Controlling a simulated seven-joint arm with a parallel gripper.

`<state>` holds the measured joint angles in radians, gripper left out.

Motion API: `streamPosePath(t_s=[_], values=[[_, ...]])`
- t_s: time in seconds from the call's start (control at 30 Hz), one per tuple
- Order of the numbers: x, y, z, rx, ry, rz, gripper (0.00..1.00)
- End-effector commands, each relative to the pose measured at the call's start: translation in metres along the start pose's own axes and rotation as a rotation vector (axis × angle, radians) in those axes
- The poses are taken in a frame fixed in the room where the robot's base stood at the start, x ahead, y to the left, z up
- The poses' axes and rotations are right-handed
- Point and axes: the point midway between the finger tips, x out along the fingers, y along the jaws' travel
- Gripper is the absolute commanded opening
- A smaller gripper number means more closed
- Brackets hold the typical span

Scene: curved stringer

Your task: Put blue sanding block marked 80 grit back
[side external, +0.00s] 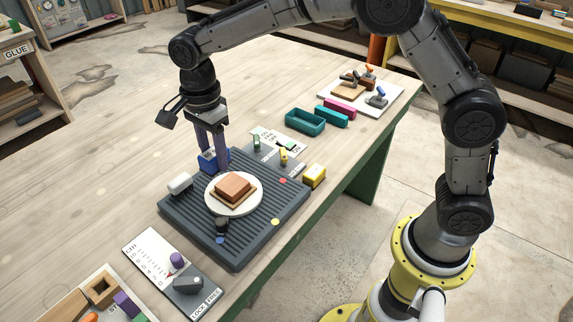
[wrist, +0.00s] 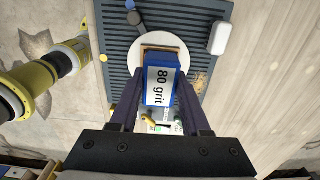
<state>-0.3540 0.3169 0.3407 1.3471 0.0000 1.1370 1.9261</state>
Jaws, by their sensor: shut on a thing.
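The blue sanding block (wrist: 160,85) has a white label reading "80 grit" in the wrist view. My gripper (wrist: 158,105) is shut on it, with one dark finger on each side. In the side view the blue block (side external: 207,161) is at the far left corner of the grey ribbed mat (side external: 185,215), between my gripper's fingers (side external: 214,160). I cannot tell whether it touches the mat or hangs just above it.
A round white disc (side external: 250,208) bearing a brown wooden block (side external: 235,187) lies on the mat. A teal tray (side external: 305,122) stands beyond.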

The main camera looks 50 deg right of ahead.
Motion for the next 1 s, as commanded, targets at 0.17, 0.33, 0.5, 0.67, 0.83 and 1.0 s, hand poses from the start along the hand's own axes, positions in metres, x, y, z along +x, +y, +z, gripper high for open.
streamPosePath(t_s=[0.17, 0.33, 0.5, 0.67, 0.83, 1.0], values=[[0.014, 0.011, -0.004, 0.008, 0.001, 0.003, 0.0], [0.024, 0.04, -0.043, 0.081, 0.0, 0.0, 0.0], [0.027, 0.081, -0.104, 0.219, -0.001, -0.002, 0.0], [0.028, 0.132, -0.16, 0.378, -0.002, -0.005, 0.0], [0.03, 0.193, -0.205, 0.562, -0.001, -0.005, 0.0], [0.029, 0.233, -0.228, 0.699, -0.001, -0.005, 0.0]])
